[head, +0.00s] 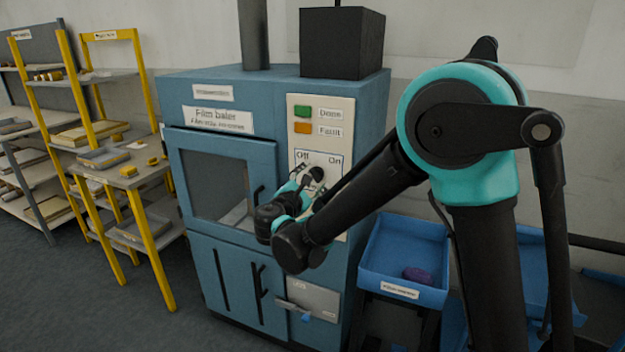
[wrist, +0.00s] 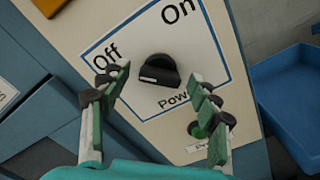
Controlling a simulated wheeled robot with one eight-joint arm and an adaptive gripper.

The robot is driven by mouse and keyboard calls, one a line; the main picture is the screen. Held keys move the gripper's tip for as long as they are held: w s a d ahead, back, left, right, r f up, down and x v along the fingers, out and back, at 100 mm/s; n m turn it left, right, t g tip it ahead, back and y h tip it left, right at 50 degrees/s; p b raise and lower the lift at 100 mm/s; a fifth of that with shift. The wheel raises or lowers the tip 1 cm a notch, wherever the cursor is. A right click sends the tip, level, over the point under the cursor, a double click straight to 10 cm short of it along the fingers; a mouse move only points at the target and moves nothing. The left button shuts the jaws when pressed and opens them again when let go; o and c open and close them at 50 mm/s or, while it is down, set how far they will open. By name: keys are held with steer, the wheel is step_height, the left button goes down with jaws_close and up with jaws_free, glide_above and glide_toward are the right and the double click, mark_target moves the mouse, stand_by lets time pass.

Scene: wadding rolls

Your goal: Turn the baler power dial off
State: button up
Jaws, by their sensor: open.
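The baler power dial (wrist: 158,72) is a black knob with a small pale mark on its lower-left side. It sits on a white, blue-framed panel (wrist: 140,48) between "Off" at left and "On" at upper right, with "Power" below. I cannot tell which setting it points to. My gripper (wrist: 160,78) is open, its green-padded fingers on either side of the dial with gaps to it. In the head view my gripper (head: 304,190) is at the front of the film baler (head: 225,148), partly covering the dial panel.
A green light (head: 302,112) and an orange light (head: 303,128) are above the dial. A green button (wrist: 200,130) is close to my right finger. A blue tray (head: 405,245) holding a purple item stands right of the baler. Yellow shelving (head: 135,200) stands left.

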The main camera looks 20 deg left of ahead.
steer(key=s, duration=1.2)
steer(key=shift+a, duration=0.45)
steer(key=w+d+f+m+g+h, duration=0.1)
steer(key=w+d+f+m+g, duration=0.25)
steer(key=d, duration=0.65)
steer(key=w+d+f+m+g+h, duration=0.2)
steer(key=d+f+m, duration=0.2)
steer(key=d, duration=0.6)
steer(key=w+d+f+m+g+h, duration=0.1)
steer(key=w+d+f+m+g, duration=0.2)
steer(key=d, duration=0.8)
steer(key=s+d+f+m+g+y, duration=0.5)
steer(key=s+d+f+m, duration=0.5)
steer(key=s+d+m, duration=0.5)
steer(key=shift+s+d+f+m, duration=0.15)
steer(key=shift+f+m, duration=0.05)
steer(key=shift+m, duration=0.15)
